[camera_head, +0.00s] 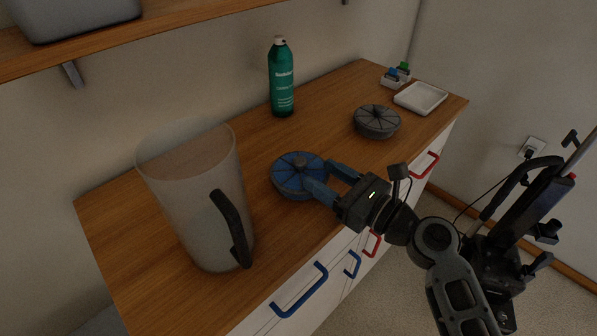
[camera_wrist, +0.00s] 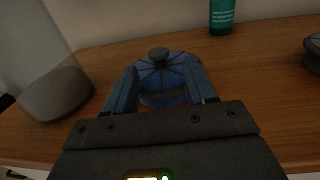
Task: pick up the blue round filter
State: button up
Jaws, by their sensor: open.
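The blue round filter (camera_head: 297,174) lies flat on the wooden cabinet top, with a dark knob at its centre. In the wrist view the filter (camera_wrist: 163,75) is straight ahead, between the fingers. My gripper (camera_head: 325,178) reaches in from the right, low over the top. Its blue fingers (camera_wrist: 162,92) are open, one on each side of the filter's near part. Whether either finger touches the rim cannot be told. The filter's near edge is partly hidden by my fingers.
A clear pitcher (camera_head: 190,200) with a black handle stands left of the filter. A green bottle (camera_head: 282,80) stands behind. A grey round filter (camera_head: 377,121) and a white tray (camera_head: 420,98) are to the right. A shelf (camera_head: 180,22) hangs above.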

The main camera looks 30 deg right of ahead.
aim_at(305, 166)
jog(key=x, duration=0.4)
jog(key=shift+w+a, duration=0.1)
jog(key=shift+a, duration=0.05)
grip_shut()
dwell(0.4)
